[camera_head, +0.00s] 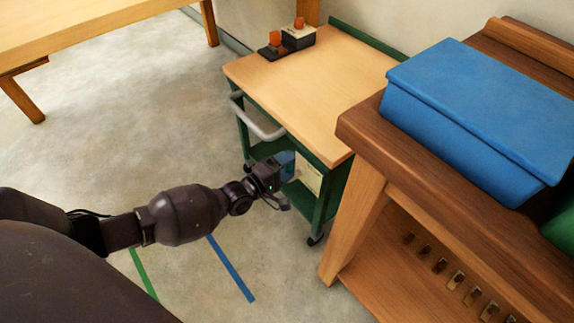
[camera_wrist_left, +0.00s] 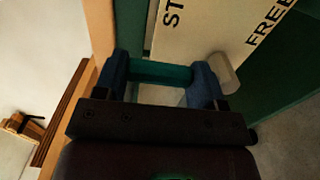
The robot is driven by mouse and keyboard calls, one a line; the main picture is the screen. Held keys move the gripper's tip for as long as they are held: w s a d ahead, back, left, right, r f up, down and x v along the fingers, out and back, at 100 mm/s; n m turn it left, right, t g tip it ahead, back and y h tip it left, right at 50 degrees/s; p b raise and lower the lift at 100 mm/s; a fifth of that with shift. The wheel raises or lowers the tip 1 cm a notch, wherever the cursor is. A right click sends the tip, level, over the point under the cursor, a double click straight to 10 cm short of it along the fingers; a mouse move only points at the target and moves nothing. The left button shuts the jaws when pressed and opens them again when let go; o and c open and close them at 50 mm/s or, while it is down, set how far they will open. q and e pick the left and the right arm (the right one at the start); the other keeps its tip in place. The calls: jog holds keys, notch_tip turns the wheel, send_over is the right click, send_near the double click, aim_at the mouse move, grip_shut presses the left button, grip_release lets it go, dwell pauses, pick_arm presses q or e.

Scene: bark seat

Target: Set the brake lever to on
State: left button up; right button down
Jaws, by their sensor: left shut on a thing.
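The green trolley (camera_head: 322,192) carries a cream brake plate (camera_head: 309,176) on its side, below the wooden top. In the left wrist view this plate (camera_wrist_left: 195,30) shows parts of the words "ST" and "FREE". My left gripper (camera_head: 284,170) is at the trolley's side, beside the plate. In the left wrist view its blue fingers (camera_wrist_left: 160,78) are shut on a teal-green bar (camera_wrist_left: 160,72), which looks like the brake lever's handle. A grey round peg (camera_wrist_left: 225,73) stands out from the plate, close to the right finger. I cannot tell which mark the lever points at. My right gripper is not in view.
The trolley's grey push handle (camera_head: 257,120) is above and left of my gripper. A wooden bench (camera_head: 362,218) with a blue box (camera_head: 480,105) stands close on the right. Orange-topped items (camera_head: 287,42) sit on the trolley.

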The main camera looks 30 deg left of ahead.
pick_arm(q)
jog(key=o, duration=1.3)
jog(key=shift+s+a, duration=0.1)
jog(key=shift+p+v, duration=1)
jog(key=shift+v, duration=4.3)
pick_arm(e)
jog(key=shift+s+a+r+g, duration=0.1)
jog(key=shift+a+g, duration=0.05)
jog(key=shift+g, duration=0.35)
pick_arm(q)
jog(key=shift+r, duration=0.1)
